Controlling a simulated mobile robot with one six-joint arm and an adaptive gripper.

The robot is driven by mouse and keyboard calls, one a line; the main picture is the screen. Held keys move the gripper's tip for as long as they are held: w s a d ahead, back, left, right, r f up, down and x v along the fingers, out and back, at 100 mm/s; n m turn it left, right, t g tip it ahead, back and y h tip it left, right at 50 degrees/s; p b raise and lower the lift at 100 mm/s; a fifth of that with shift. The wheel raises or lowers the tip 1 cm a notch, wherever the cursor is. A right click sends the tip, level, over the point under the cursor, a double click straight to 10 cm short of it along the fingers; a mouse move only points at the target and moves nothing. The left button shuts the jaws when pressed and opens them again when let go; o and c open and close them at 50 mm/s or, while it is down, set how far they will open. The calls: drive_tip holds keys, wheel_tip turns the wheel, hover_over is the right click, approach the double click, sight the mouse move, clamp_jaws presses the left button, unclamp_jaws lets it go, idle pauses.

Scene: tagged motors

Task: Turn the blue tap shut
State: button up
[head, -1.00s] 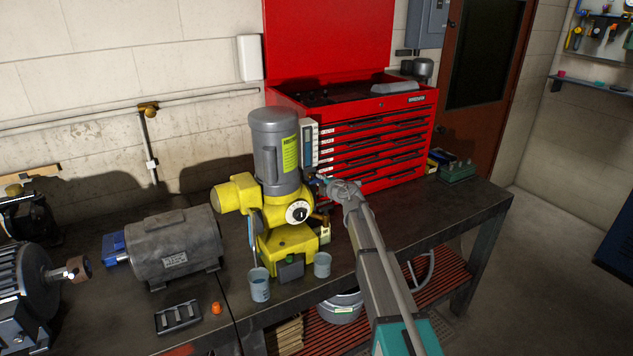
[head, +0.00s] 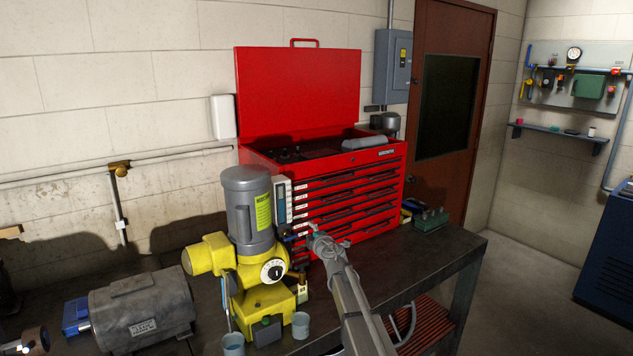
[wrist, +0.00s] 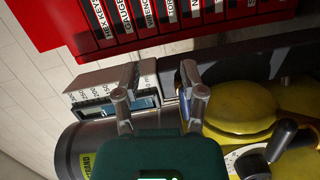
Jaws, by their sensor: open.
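My gripper (head: 316,236) is just right of the yellow and grey motor unit (head: 252,200), in front of the red tool chest. In the wrist view its two fingers are apart (wrist: 160,103), with nothing clearly held between them. A narrow blue piece (wrist: 187,80) stands close to the right finger, partly hidden by it. It may be the blue tap's handle, but I cannot tell whether it touches the finger. The tap's body and its turn position cannot be made out. A grey gauge box (wrist: 112,88) lies behind the left finger.
The red tool chest (head: 340,205) stands close behind my gripper. The unit's black-knobbed dial (wrist: 255,160) is at the lower right of the wrist view. Two cups (head: 233,343) stand before the unit. A grey motor (head: 143,308) lies left.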

drive_tip(key=s+d+f+m+g+h, duration=0.25)
drive_tip(key=s+d+m+h, duration=0.35)
drive_tip(key=s+d+m, duration=0.4)
drive_tip(key=s+d+f+m+g+h, duration=0.2)
drive_tip(key=s+d+f+m+h, duration=0.4)
drive_tip(key=d, duration=0.7)
drive_tip(key=s+a+f+m+g+y, duration=0.1)
drive_tip(key=s+f+g+y, duration=0.1)
drive_tip(key=s, duration=0.6)
drive_tip(key=s+a+f+m+g+y, duration=0.1)
drive_tip(key=s+f+m+g, duration=0.1)
drive_tip(key=s+g, duration=0.3)
drive_tip(key=s+a+f+m+g+y, duration=0.1)
drive_tip(key=s+f+g, duration=0.3)
drive_tip(key=s, duration=0.8)
drive_tip(key=shift+s+a+f+m+y, duration=0.3)
drive_tip(key=shift+s+a+y, duration=0.1)
drive_tip(key=shift+y, duration=0.4)
drive_tip(key=shift+g, duration=0.25)
